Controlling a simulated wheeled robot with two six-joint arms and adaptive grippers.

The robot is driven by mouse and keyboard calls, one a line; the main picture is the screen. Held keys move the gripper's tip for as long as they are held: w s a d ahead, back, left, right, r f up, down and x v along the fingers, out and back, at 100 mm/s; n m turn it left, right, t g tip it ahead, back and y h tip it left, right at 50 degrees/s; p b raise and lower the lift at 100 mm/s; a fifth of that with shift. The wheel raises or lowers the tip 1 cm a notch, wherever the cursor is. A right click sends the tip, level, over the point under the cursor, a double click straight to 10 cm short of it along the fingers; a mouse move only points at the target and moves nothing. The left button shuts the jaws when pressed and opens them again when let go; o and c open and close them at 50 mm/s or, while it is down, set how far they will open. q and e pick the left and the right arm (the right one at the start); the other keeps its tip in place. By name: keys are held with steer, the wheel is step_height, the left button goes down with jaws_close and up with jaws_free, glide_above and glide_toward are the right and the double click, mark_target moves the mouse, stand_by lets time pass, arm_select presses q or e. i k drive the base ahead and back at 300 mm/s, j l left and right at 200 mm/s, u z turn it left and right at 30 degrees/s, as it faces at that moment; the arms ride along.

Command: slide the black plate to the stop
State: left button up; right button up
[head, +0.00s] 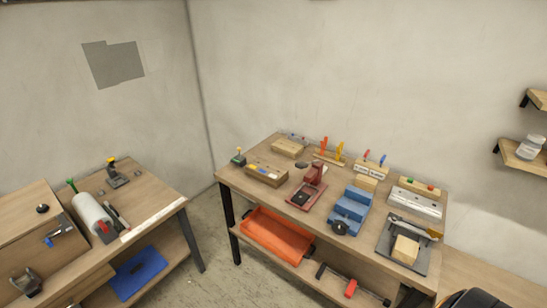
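A small black plate (300,198) lies on the flat red base of a red press-like device (314,177) on the right workbench. A larger dark grey plate (387,250) lies near that bench's right end, with a pale wooden block (405,250) on it and a bar with a wooden handle along its back. I cannot tell for sure which of these is the task's black plate, and no stop can be made out at this size. Neither of my grippers is in view.
The right workbench (237,184) also holds a blue vise (350,210), wooden tool blocks and a grey strip with coloured knobs (414,201). An orange tray (277,236) sits on its lower shelf. Another bench (155,192) stands left, across a floor gap.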

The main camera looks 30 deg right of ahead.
mark_target(300, 197)
steer(key=z, duration=1.15)
steer(key=i+j, duration=0.1)
steer(key=j, duration=0.15)
